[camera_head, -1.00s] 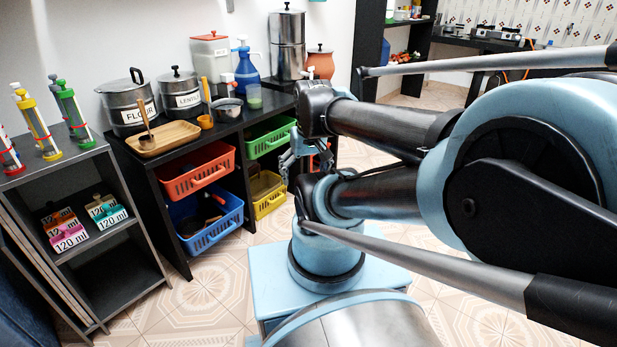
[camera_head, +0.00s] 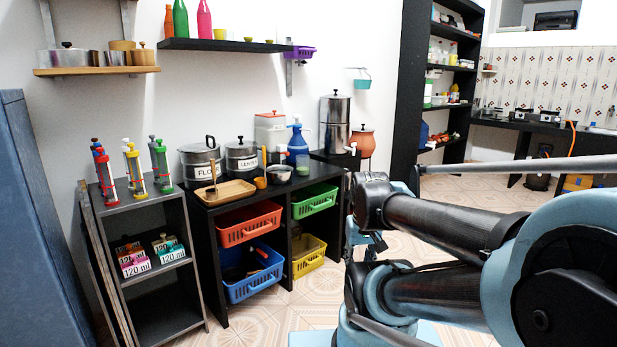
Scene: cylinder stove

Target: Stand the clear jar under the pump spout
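A blue pump bottle (camera_head: 297,143) stands on the black counter, toward the back. Its spout is too small to make out clearly. A small see-through, greenish vessel (camera_head: 302,165) stands in front of the pump bottle and may be the clear jar; whether it is under the spout I cannot tell. My gripper (camera_head: 372,245) is to the right of the counter, apart from these things and partly hidden by my arm. Its fingers do not show well enough to tell open from shut.
The black counter (camera_head: 222,200) also bears labelled pots (camera_head: 241,157), a wooden tray (camera_head: 224,193), a metal bowl (camera_head: 280,174) and a steel filter (camera_head: 335,122). Coloured baskets (camera_head: 250,224) fill its shelves. A grey shelf (camera_head: 162,224) stands left. Tiled floor shows in front.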

